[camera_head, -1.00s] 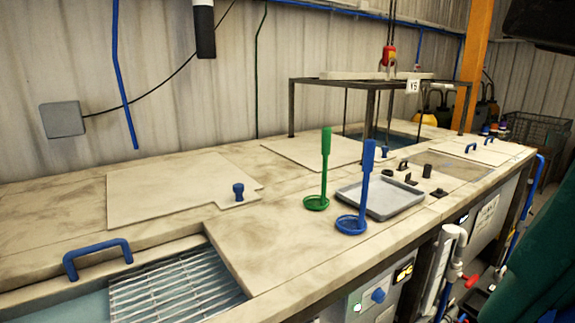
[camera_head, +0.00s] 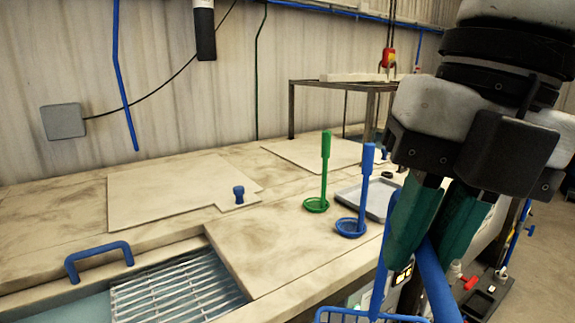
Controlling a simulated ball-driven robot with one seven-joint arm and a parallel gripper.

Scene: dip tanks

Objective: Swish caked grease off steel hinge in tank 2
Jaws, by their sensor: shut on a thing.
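My gripper (camera_head: 424,245) is in the right of the view, pointing down with its green fingers shut on the blue handle (camera_head: 436,285) of a blue wire basket (camera_head: 365,315). The basket hangs at the bottom edge, and only part of its rim and handle shows. I cannot see a steel hinge; the inside of the basket is out of view. An open tank with a metal grating (camera_head: 180,290) and pale liquid is at the lower left. No tank number is readable, so I cannot tell which is tank 2.
A green ladle-like tool (camera_head: 325,170) and a blue one (camera_head: 366,190) stand on the bench left of my gripper, by a grey tray (camera_head: 352,197). A blue handle (camera_head: 98,259) borders the open tank. A flat lid (camera_head: 165,190) with a blue knob (camera_head: 239,194) lies behind.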

